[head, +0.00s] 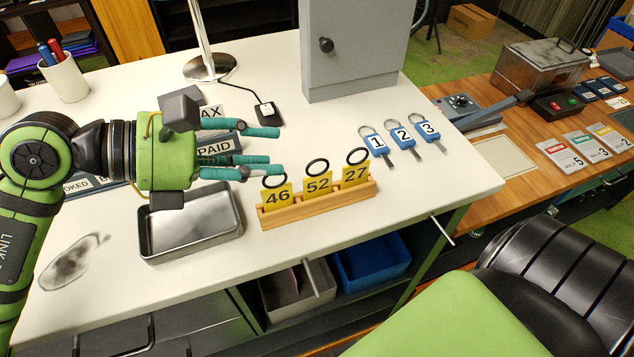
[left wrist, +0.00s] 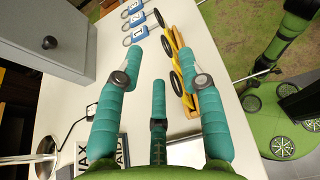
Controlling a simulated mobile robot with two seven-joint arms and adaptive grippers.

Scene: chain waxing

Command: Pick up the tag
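Three yellow tags stand in a wooden rack (head: 318,206) on the white table in the head view: tag 46 (head: 277,198), tag 52 (head: 318,186) and tag 27 (head: 355,174). Each has a black ring at its top. My left gripper (head: 273,151) is open and empty, its teal fingers pointing right, just behind and above tag 46. In the left wrist view, the fingers of my left gripper (left wrist: 163,52) are spread, with the rack (left wrist: 186,68) to the right, partly hidden by a finger. My right gripper is not visible.
Three blue key tags (head: 400,138) lie beyond the rack. A metal tray (head: 190,242) sits below my left gripper, with label blocks (head: 215,146) behind it. A grey cabinet (head: 350,55) stands at the back. The table between rack and blue tags is clear.

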